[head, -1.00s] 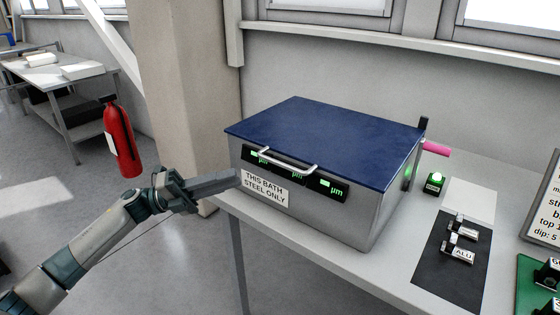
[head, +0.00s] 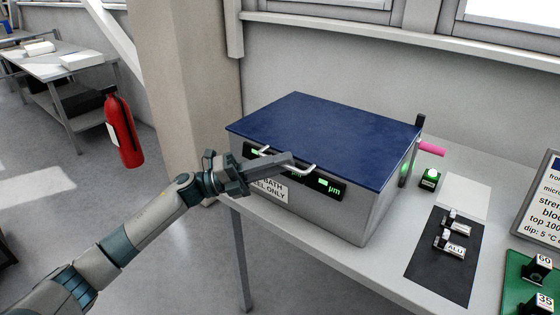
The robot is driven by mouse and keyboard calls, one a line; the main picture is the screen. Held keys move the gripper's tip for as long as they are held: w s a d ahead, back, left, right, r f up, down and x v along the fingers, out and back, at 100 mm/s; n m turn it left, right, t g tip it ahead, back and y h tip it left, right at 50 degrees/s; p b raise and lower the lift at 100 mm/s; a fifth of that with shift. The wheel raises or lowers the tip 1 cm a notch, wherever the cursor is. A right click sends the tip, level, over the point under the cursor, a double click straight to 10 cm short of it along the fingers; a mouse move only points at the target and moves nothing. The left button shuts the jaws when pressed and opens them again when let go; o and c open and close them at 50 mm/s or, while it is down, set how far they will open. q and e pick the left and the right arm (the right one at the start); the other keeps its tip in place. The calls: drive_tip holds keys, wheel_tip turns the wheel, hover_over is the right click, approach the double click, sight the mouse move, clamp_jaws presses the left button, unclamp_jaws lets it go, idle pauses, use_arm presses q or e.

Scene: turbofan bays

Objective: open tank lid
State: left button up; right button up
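The tank (head: 350,210) is a grey metal box on the bench, with a blue lid (head: 325,140) lying closed on top. A pale bar handle (head: 309,169) runs along the lid's front edge; its middle is hidden behind my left gripper. My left gripper (head: 290,159) is in front of the tank, with its fingers at the handle. I cannot tell whether they touch it or how far apart they are. My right gripper is not in view.
A pink-ended lever (head: 432,147) and a green-lit button box (head: 429,179) are right of the tank. A black mat (head: 440,258) holds small metal blocks, one labelled ALU. A green tray (head: 520,285) is at bottom right. A red extinguisher (head: 122,130) is at left.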

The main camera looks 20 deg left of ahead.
use_arm(q)
clamp_jaws()
idle(1.5)
